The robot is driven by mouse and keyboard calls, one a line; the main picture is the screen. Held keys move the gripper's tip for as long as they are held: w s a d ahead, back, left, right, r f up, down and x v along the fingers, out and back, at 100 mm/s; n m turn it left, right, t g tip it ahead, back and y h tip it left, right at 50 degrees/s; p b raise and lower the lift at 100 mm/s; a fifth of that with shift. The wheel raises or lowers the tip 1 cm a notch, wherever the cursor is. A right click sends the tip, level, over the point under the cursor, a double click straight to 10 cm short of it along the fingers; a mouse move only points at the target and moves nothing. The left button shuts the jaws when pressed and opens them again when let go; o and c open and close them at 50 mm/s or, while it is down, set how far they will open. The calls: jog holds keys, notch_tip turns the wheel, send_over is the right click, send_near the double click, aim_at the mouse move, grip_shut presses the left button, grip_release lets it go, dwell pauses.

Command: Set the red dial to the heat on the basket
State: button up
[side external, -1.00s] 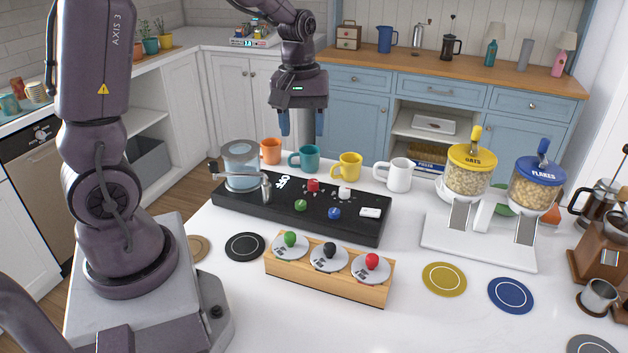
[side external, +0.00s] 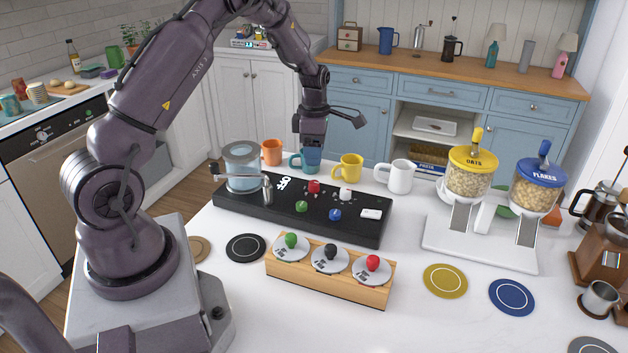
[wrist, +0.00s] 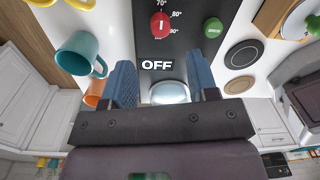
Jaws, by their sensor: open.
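The black panel (side external: 270,213) bears a red dial (side external: 313,187), with green, blue and white knobs near it. In the wrist view the red dial (wrist: 160,25) has a white line, with 70° and 80° marks beside it. A woven basket (side external: 428,156) sits on the low shelf of the blue cabinet; its dark tag is too small to read surely. My gripper (wrist: 161,64) is open and empty, its blue fingers either side of the OFF label in the wrist view. In the side view it hangs near the teal mug (side external: 299,161), short of the red dial.
A glass water vessel (side external: 241,164) stands on the panel's left end. Orange, yellow and white mugs line its far side. A wooden block (side external: 330,283) with green, black and red-topped discs stands in front. Oats and flakes dispensers (side external: 470,176) stand to the right.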

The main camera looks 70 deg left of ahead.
aim_at(314, 182)
notch_tip(314, 182, down, 8)
jog(key=shift+s+d+f, duration=0.1)
jog(key=shift+d, duration=0.05)
jog(key=shift+c, duration=0.2)
jog(key=c, duration=0.9)
